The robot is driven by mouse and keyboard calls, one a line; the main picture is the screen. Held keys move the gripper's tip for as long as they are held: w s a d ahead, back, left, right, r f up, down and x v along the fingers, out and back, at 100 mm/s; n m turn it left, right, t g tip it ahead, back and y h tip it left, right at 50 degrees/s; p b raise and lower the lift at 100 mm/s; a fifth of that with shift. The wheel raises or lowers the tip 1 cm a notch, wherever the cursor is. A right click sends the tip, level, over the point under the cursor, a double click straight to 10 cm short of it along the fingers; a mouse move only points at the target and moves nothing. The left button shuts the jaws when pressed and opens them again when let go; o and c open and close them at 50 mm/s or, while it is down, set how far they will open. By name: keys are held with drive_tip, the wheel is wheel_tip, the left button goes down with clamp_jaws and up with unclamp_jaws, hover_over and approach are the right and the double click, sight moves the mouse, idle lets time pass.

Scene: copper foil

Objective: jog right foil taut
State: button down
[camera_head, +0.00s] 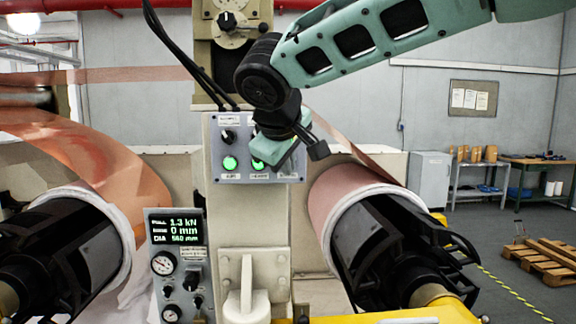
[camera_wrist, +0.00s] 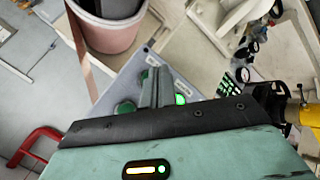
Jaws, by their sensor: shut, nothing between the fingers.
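The grey control panel (camera_head: 243,170) on the cream column has dark selector knobs above and green lit buttons below. The left button (camera_head: 229,163) glows green. My gripper (camera_head: 272,158) is in front of the panel's right half and partly covers the right green button (camera_head: 258,164). In the wrist view my gripper (camera_wrist: 156,76) is shut and empty, its fingertips over the panel (camera_wrist: 133,78) beside a lit green button (camera_wrist: 180,99). Contact cannot be told. The right copper foil roll (camera_head: 335,190) has a foil strip (camera_head: 347,148) running up behind my arm.
The left foil (camera_head: 95,150) hangs in a wide curve to the left roll. A display (camera_head: 181,232) below reads 1.3 kN, 0 mm and 560 mm. A cream handle fitting (camera_head: 247,295) projects from the column. Open floor with pallets (camera_head: 545,262) lies to the right.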

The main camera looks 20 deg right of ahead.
drive_tip(key=shift+s+a+b, duration=0.25)
drive_tip(key=shift+s+b, duration=0.1)
drive_tip(key=shift+s, duration=0.45)
drive_tip(key=shift+s+a+b, duration=0.25)
drive_tip(key=shift+s+b, duration=0.05)
drive_tip(key=shift+s, duration=0.45)
drive_tip(key=shift+s+a+b, duration=0.25)
drive_tip(key=shift+s+b, duration=0.1)
drive_tip(key=shift+s, duration=0.45)
drive_tip(key=s+a+f+g+y+b, duration=0.1)
drive_tip(key=s+f+g+b, duration=0.1)
drive_tip(key=s+f, duration=0.6)
drive_tip(key=s+a+f+n+g+y+b, duration=0.1)
drive_tip(key=s+a+f+g+y+b, duration=0.1)
drive_tip(key=s+f, duration=0.6)
drive_tip(key=s+a+f+g+y+b, duration=0.2)
drive_tip(key=s+f, duration=0.7)
drive_tip(key=f, duration=0.8)
drive_tip(key=shift+a+f+g+b, duration=0.15)
drive_tip(key=shift+f+g+b, duration=0.2)
drive_tip(key=shift+g+b, duration=0.45)
drive_tip(key=shift+w, duration=0.1)
